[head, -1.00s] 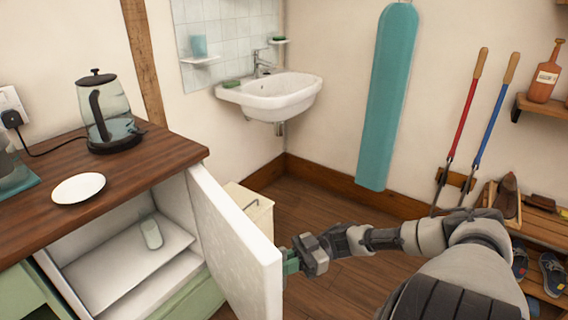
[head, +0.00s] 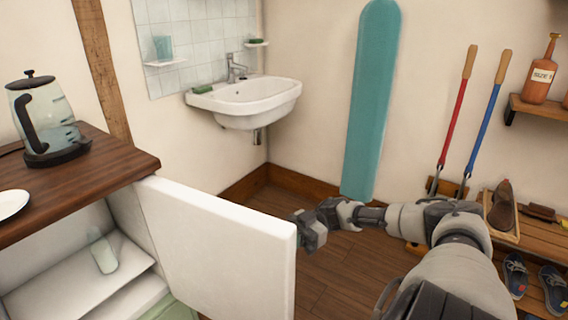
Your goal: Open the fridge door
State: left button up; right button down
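The white fridge door (head: 220,248) stands partly open, swung out from the cabinet under the wooden counter. The fridge interior (head: 70,262) shows at the lower left, with a glass (head: 103,254) on its shelf. My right gripper (head: 308,235) is at the far edge of the door, on its outer side. Its fingers are largely hidden behind the door, so I cannot tell whether they are open, shut or touching it. The door handle is hidden. My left gripper is not in view.
A kettle (head: 45,118) and a white plate (head: 12,203) stand on the counter (head: 105,180). A sink (head: 245,100) is on the wall behind the door. A teal ironing board (head: 372,100) leans at the back. Shoes and a bench (head: 540,236) are on the right. Floor (head: 345,275) is clear beyond the door.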

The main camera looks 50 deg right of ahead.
jog(key=shift+d, duration=0.15)
jog(key=c, duration=1.2)
grip_release()
jog(key=shift+w, duration=0.1)
jog(key=b+v, duration=0.1)
jog(key=v, duration=1)
jog(key=shift+b, duration=0.3)
